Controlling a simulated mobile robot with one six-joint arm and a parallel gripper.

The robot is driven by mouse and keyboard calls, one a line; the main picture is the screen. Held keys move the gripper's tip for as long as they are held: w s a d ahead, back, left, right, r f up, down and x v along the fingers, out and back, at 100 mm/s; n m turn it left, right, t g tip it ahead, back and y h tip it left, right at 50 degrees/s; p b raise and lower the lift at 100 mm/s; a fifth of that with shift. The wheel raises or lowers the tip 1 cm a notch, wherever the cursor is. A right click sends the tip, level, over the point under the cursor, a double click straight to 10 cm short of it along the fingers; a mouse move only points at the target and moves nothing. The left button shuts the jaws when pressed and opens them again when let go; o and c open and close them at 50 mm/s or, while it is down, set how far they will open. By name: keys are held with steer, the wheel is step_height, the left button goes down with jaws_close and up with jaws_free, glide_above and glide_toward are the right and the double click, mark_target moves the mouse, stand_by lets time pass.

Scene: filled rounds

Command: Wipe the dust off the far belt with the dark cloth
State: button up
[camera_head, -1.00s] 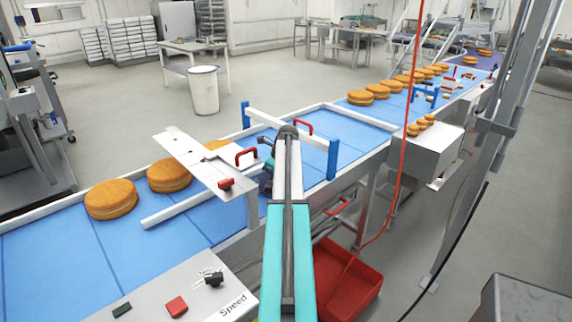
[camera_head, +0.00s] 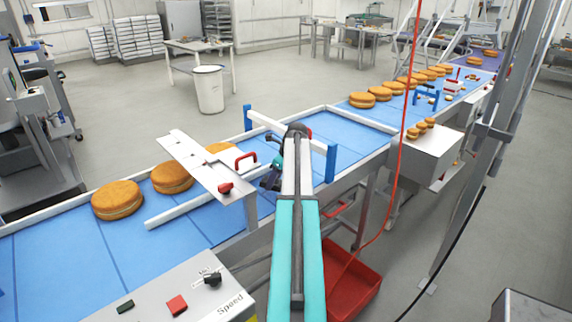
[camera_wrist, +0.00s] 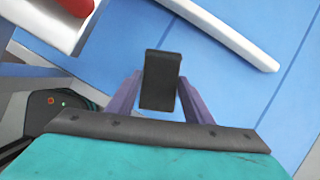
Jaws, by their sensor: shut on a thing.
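The dark cloth (camera_wrist: 161,80) shows as a folded, near-black pad between the purple fingers of my gripper (camera_wrist: 160,98) in the wrist view. My gripper is shut on it, above blue belt surface. In the head view my gripper (camera_head: 270,182) is small and partly hidden by my arm, just right of the metal bridge plate. A blue belt (camera_head: 335,130) runs from lower left to upper right, split by white rails and a gate. A purple belt (camera_head: 478,62) lies at its far end. I cannot make out dust on either.
Orange cakes (camera_head: 117,200) stand on the belt at left, with several more farther up. A metal bridge plate (camera_head: 200,160) with red handles and a white gate on blue posts (camera_head: 331,163) cross it. A red cable (camera_head: 406,110) hangs at right, above a red crate (camera_head: 368,298).

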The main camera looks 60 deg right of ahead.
steer(key=shift+r+p, duration=0.9)
steer(key=shift+r, duration=0.8)
